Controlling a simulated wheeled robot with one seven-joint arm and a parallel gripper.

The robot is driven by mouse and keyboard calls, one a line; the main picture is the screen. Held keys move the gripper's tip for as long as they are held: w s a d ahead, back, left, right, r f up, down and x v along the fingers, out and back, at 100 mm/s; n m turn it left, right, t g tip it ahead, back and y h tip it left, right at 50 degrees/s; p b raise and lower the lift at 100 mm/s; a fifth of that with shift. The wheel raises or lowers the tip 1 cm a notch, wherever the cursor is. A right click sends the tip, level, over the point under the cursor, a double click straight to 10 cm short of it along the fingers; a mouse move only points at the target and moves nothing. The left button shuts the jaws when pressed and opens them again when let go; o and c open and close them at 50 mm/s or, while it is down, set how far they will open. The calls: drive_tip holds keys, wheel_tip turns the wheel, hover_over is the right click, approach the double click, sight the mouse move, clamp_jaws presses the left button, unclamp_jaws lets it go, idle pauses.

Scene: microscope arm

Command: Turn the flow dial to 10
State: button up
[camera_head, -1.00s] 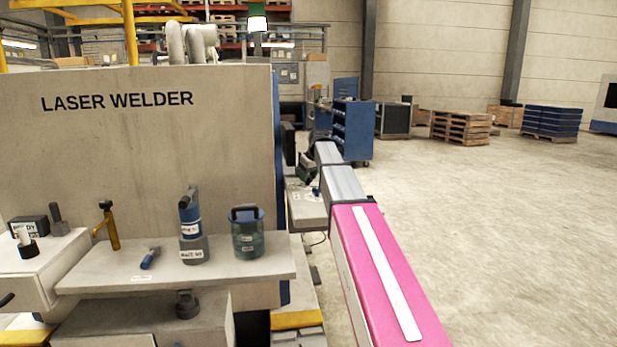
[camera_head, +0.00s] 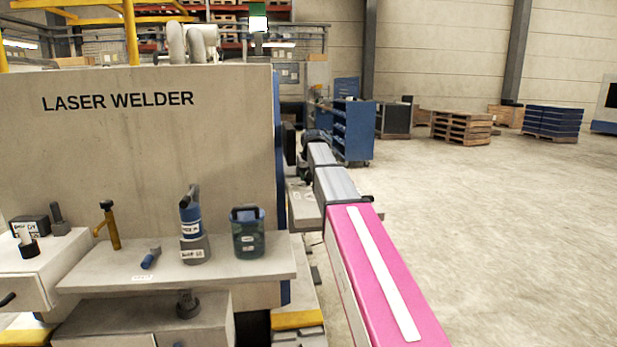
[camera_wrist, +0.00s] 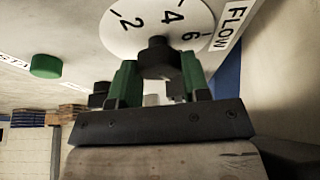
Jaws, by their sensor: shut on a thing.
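The flow dial shows in the wrist view as a white disc (camera_wrist: 118,30) with the black numbers 2, 4 and 6 in sight and a dark knob (camera_wrist: 155,52) at its middle. A white label reading FLOW (camera_wrist: 234,22) is beside it. My gripper (camera_wrist: 158,74), with green fingers, is shut on the knob, one finger on each side. The number 10 is not in sight, and I cannot tell the exact setting. In the head view the dial and fingers are hidden.
A round green button (camera_wrist: 46,66) is left of the dial in the wrist view. In the head view, the laser welder (camera_head: 150,150) is left of my arm. Its shelf (camera_head: 110,280) holds bottles and small tools. The floor to the right is open.

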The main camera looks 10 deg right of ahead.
drive_tip(key=o, duration=0.9)
drive_tip(key=shift+o, duration=0.2)
drive_tip(key=v, duration=1)
drive_tip(key=shift+r, duration=0.4)
drive_tip(key=shift+s, duration=0.1)
